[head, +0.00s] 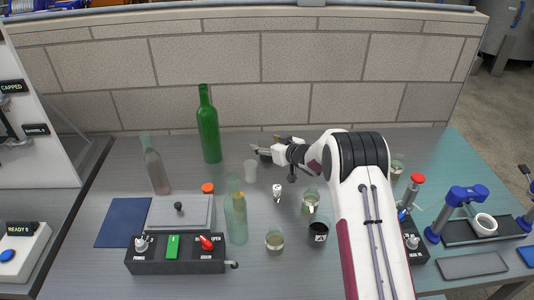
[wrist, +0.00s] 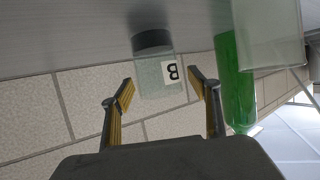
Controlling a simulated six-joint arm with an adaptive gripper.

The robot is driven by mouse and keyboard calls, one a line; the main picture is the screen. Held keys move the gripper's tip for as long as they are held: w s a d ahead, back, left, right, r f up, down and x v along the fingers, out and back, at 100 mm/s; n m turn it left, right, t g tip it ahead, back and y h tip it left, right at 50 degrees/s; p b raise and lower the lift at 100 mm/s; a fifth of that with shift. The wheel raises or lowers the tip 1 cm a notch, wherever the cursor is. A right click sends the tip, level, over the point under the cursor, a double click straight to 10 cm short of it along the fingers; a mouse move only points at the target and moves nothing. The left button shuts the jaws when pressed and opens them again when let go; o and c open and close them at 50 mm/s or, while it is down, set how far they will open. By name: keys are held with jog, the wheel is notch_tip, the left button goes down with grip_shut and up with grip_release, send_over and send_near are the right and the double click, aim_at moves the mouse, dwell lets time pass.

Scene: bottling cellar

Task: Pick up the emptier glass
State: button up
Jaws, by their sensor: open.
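A clear glass marked B (wrist: 153,85) shows in the wrist view, with a shallow dark layer at its base. The picture is upside down there, so the base is at the top. My gripper (wrist: 162,92) is open, with one finger to each side of the glass in the picture; I cannot tell if the glass is between the fingertips or beyond them. In the head view my gripper (head: 258,150) is low at the back of the table and mostly hides that glass. Another glass (head: 318,233), nearly full of dark liquid with a small label, stands in front.
A frosted cup (head: 250,171) stands close in front of my gripper and also shows in the wrist view (wrist: 268,38). A tall green bottle (head: 208,130) is to the left. Pale bottle (head: 236,220), jars (head: 275,240) and a switch box (head: 175,260) stand nearer the front.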

jog(key=c, duration=1.6)
jog(key=shift+c, duration=0.2)
jog(key=shift+r, duration=0.25)
notch_tip(320, 180, up, 9)
jog(key=shift+r, duration=0.2)
dwell(0.8)
